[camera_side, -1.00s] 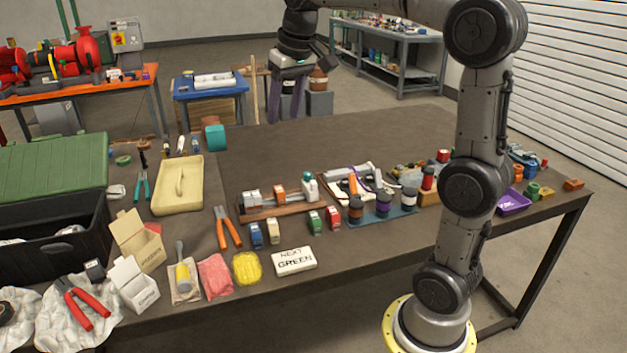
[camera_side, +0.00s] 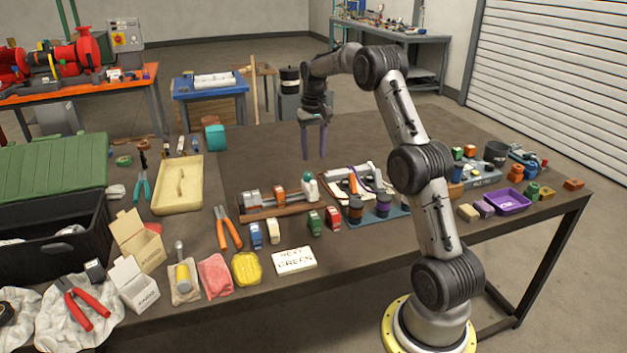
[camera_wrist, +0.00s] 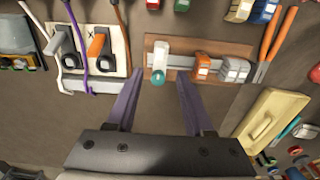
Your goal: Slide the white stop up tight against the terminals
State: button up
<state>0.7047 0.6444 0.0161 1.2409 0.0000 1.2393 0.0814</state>
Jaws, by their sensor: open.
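The white stop (camera_side: 310,187) stands upright at the right end of a metal rail on a brown wooden board (camera_side: 245,215). In the wrist view the white stop (camera_wrist: 160,56) shows a teal knob. Grey terminals (camera_side: 254,198) and an orange terminal (camera_side: 280,195) sit side by side on the rail. Bare rail shows between the orange terminal (camera_wrist: 202,67) and the stop. My gripper (camera_side: 314,156) is open and empty, above the bench behind the rail. In the wrist view my gripper's fingers (camera_wrist: 159,83) lie apart, the stop seen between and beyond their tips.
Blue, cream, green and red terminals (camera_side: 314,221) stand in front of the board. The bench behind is clear.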

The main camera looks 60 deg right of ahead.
aim_at(313, 182)
notch_tip(313, 182, down, 10)
dwell(0.4)
grip_shut()
jog(key=shift+r, duration=0.1)
dwell(1.2)
